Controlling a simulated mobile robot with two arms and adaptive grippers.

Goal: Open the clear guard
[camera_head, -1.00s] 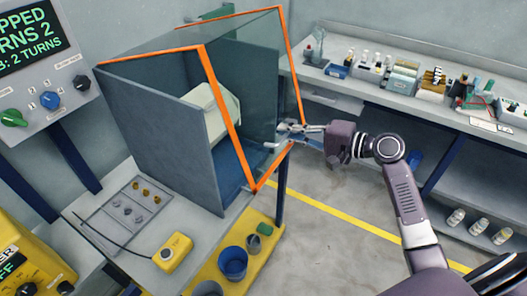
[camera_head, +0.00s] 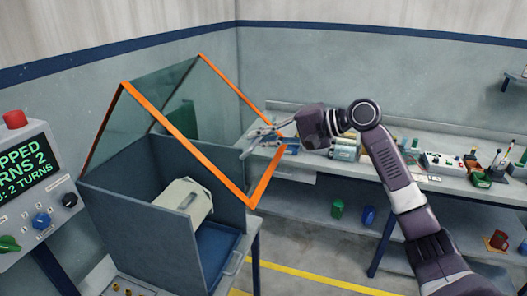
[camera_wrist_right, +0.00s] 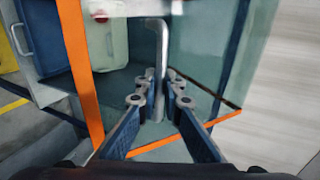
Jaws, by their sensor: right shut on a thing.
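The clear guard (camera_head: 183,84) has orange edges and is tilted up above the dark-walled box (camera_head: 150,232), so the box's front and inside show. My right gripper (camera_head: 264,134) is at the guard's outer side. In the right wrist view the gripper (camera_wrist_right: 160,88) is shut on the guard's grey bar handle (camera_wrist_right: 157,45), with a finger on each side of it. My left gripper is not in view.
A pale rounded block (camera_head: 184,201) sits inside the box by a blue surface (camera_head: 216,250). A control panel (camera_head: 40,200) with knobs and a red button stands at the left. A cluttered bench (camera_head: 445,184) lies behind my right arm. Floor shows between box and bench.

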